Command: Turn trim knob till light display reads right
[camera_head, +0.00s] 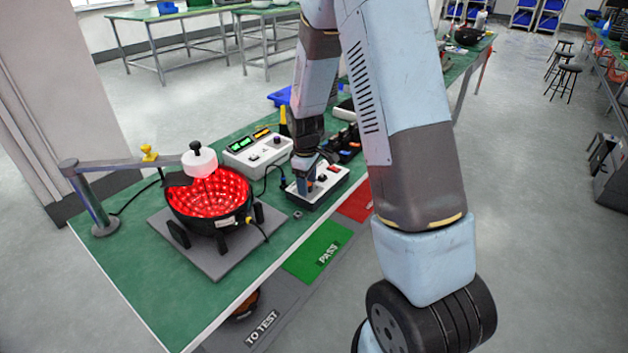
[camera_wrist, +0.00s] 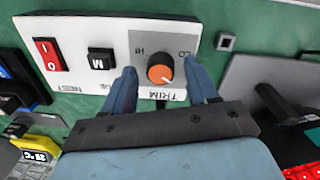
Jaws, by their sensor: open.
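The trim knob (camera_wrist: 160,68) is orange with a dark base, on a grey panel marked HI, LO and TRIM. It sits on a white control box (camera_wrist: 75,62), also seen in the head view (camera_head: 326,192). My gripper (camera_wrist: 160,66) is open, its blue fingers on either side of the knob. I cannot tell whether they touch it. In the head view my gripper (camera_head: 304,180) is down at the box and hides the knob. A light-coloured meter (camera_head: 258,150) behind it has a lit green display, too small to read.
A black bowl (camera_head: 228,222) lined with glowing red lights stands on a grey plate at the left, under a white diffuser (camera_head: 199,163) on an arm. A red rocker switch (camera_wrist: 48,54) and a black M button (camera_wrist: 100,60) share the box. A green PASS mat (camera_head: 316,250) lies in front.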

